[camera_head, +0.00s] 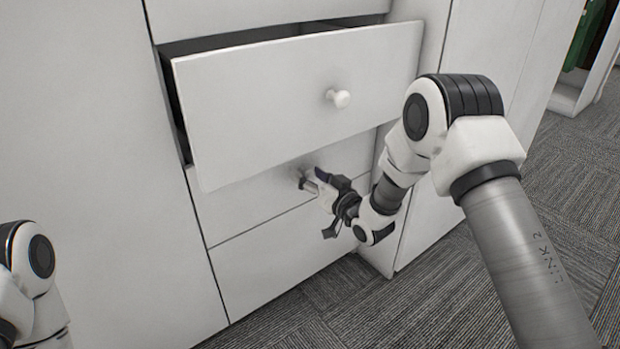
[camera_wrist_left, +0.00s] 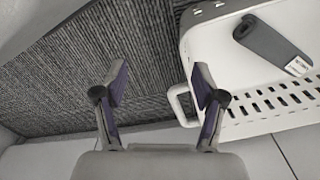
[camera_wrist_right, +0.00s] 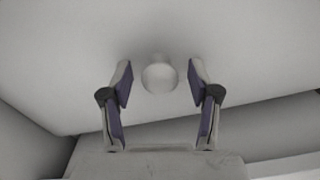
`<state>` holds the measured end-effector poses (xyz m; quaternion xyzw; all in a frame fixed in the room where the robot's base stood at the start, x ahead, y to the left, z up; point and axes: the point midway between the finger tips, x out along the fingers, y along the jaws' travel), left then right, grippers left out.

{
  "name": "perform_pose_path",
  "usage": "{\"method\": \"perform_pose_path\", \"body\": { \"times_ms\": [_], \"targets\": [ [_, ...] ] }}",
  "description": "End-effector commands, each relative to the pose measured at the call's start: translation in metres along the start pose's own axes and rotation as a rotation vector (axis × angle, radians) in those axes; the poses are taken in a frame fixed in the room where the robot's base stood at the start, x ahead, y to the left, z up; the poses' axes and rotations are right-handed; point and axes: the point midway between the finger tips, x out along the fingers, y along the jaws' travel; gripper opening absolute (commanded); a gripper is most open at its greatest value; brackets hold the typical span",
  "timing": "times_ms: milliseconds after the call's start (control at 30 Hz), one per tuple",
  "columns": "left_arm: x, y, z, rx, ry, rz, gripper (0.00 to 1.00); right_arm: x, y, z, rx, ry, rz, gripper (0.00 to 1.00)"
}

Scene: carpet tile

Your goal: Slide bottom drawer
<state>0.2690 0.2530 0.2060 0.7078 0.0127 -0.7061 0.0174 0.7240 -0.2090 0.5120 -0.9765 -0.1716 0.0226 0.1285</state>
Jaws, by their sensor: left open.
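A white cabinet holds a stack of drawers. The bottom drawer front (camera_head: 285,265) sits flush in the cabinet, low down. A shut drawer front (camera_head: 235,210) lies just above it, partly under an open drawer (camera_head: 295,95) with a round white knob (camera_head: 339,98). My right gripper (camera_head: 310,179) is at the shut front between them, above the seam of the bottom one. In the right wrist view my right gripper (camera_wrist_right: 160,85) is open, with a round pale knob (camera_wrist_right: 160,77) between its fingertips, apart from both. My left gripper (camera_wrist_left: 158,85) is open and empty.
In the left wrist view a white basket (camera_wrist_left: 262,120) with a handle and a dark rolled item (camera_wrist_left: 270,45) is close to the left gripper's right finger. Grey carpet (camera_head: 430,290) is clear in front of the cabinet. The open drawer overhangs the right gripper.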

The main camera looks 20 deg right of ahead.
Motion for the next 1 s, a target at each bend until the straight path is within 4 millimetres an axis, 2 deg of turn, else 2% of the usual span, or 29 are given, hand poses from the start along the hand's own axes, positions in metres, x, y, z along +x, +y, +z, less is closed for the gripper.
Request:
{"method": "perform_pose_path", "body": {
  "times_ms": [33,100,167,400,467,700,800,1000],
  "targets": [
    [0.0,0.0,0.0,0.0,0.0,0.0,0.7,0.0,0.0,0.0,0.0,0.0,0.0,0.44],
    [0.0,0.0,0.0,0.0,0.0,0.0,0.7,0.0,0.0,0.0,0.0,0.0,0.0,0.19],
    [0.0,0.0,0.0,0.0,0.0,0.0,0.7,0.0,0.0,0.0,0.0,0.0,0.0,0.0],
    [-0.004,0.0,0.0,0.0,-0.001,0.0,0.7,-0.007,0.001,-0.001,0.0,-0.002,0.001,0.0],
    [-0.01,0.0,0.0,0.001,-0.001,0.0,0.7,-0.017,0.001,-0.002,0.001,-0.004,0.002,0.0],
    [-0.033,0.001,0.001,0.003,-0.002,0.0,0.7,-0.076,0.001,-0.001,0.004,-0.007,0.004,0.0],
    [-0.037,0.001,0.001,0.004,-0.003,0.0,0.7,-0.093,0.001,-0.001,0.003,-0.005,0.003,0.0],
    [-0.037,0.001,0.001,0.003,-0.003,0.0,0.7,-0.101,0.0,0.001,0.0,-0.002,0.001,0.0]
  ]
}}
